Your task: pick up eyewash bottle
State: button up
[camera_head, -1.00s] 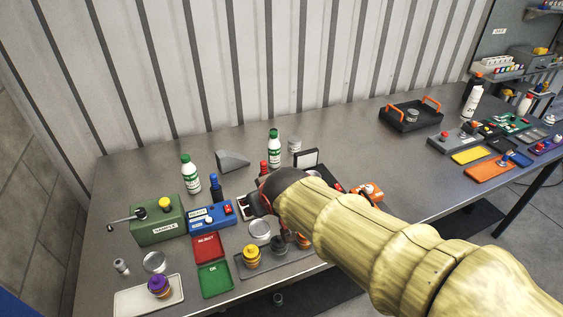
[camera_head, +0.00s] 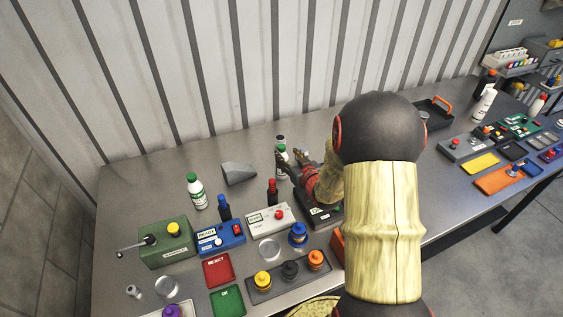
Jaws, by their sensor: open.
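The left one (camera_head: 196,192) stands upright and clear of my arm. The other (camera_head: 283,155) stands further back and to the right, partly hidden by my gripper. My gripper (camera_head: 291,158) is open, low over the table, with its fingers pointing toward the back wall beside this second bottle. I cannot tell whether the bottle is between the fingers or whether they touch it. Which of the two is the eyewash bottle cannot be read.
A grey wedge (camera_head: 239,173) lies between the bottles. Dark bottles with blue (camera_head: 224,207) and red (camera_head: 272,191) caps stand in front. A black tray (camera_head: 434,117) is at right.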

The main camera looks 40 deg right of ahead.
aim_at(283, 149)
jog(key=x, duration=0.7)
jog(key=shift+w+d+b, duration=0.1)
jog(key=shift+d+b, duration=0.05)
jog(key=shift+b, duration=0.2)
jog(key=shift+c, duration=0.3)
grip_shut()
jog(key=shift+r, duration=0.1)
dwell(0.4)
